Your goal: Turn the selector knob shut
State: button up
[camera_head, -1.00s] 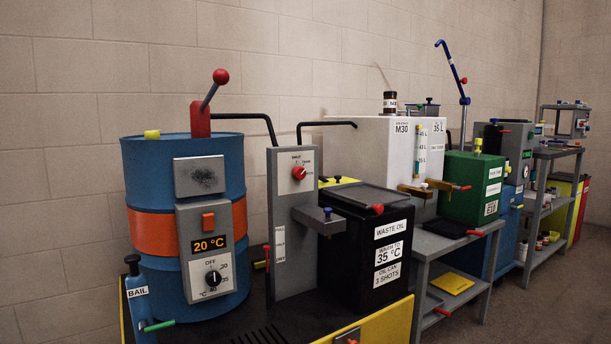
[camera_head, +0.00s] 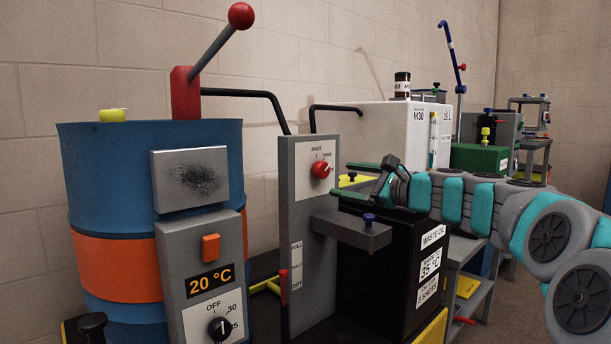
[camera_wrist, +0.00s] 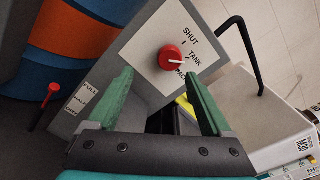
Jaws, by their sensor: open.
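The red selector knob (camera_head: 320,169) is on a white label plate near the top of a grey upright panel (camera_head: 301,230). The plate reads SHUT at the top and TANK to the right, with a lower word partly hidden. In the wrist view the knob (camera_wrist: 171,58) has a white pointer aimed to the right, just below TANK and away from SHUT. My gripper (camera_head: 341,179) is open and empty, its green fingers just right of the knob in the head view. In the wrist view the knob shows beyond and between the fingertips (camera_wrist: 158,74).
A grey ledge (camera_head: 350,232) with a blue knob juts from the panel below my gripper. The black waste oil box (camera_head: 395,262) stands under my arm. The blue and orange drum (camera_head: 110,262) with a red-balled lever stands left. Black pipes rise behind the panel.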

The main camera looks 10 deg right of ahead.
aim_at(325, 171)
jog(key=shift+m+t, duration=0.3)
jog(key=x, duration=0.5)
jog(key=d+x, duration=0.1)
jog(key=x, duration=0.2)
jog(key=shift+w+r, duration=0.3)
jog(key=shift+r, duration=0.1)
grip_shut()
